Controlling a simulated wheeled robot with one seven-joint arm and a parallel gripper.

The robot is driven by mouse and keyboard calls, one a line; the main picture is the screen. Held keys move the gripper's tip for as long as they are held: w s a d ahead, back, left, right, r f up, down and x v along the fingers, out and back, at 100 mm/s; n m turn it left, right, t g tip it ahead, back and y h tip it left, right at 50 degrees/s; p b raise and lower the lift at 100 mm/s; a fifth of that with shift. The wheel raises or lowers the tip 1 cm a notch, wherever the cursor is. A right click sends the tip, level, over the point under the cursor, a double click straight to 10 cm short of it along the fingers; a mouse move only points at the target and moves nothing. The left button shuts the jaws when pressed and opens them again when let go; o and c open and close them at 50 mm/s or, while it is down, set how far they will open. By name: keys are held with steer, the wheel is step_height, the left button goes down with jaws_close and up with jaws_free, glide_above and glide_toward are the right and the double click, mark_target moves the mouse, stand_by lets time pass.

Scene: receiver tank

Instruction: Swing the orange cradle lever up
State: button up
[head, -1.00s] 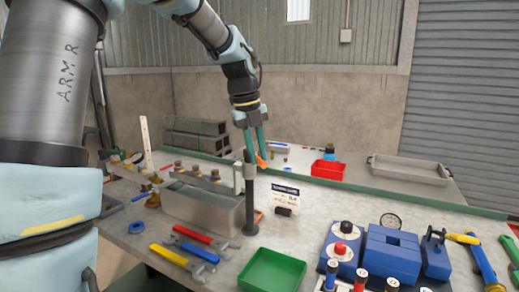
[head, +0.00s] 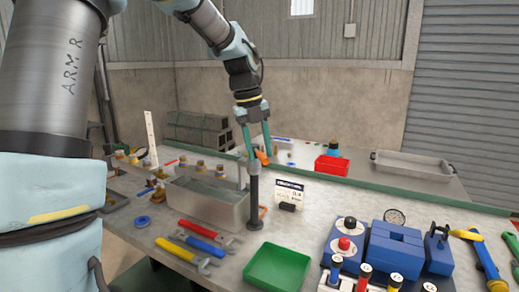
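The orange cradle lever (head: 261,157) shows as a small orange piece at the top of a dark upright post (head: 254,195) beside the metal tank (head: 212,205). My gripper (head: 259,153) points down over the post with its two teal fingers spread apart, one on each side of the orange piece. I cannot tell whether a finger touches the lever. The lower part of the lever and its pivot are partly hidden by the fingers and post.
A green tray (head: 275,267) and blue fixture blocks (head: 395,250) stand at the front right. Red, blue and yellow-handled tools (head: 200,240) lie at the front left. A white label card (head: 290,190) stands just right of the post. A red bin (head: 332,166) is further back.

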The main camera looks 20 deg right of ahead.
steer(key=shift+o, duration=0.4)
steer(key=shift+r, duration=0.1)
steer(key=shift+r, duration=0.3)
step_height(320, 180, up, 10)
steer(key=a+b, duration=0.2)
steer(key=shift+f, duration=0.1)
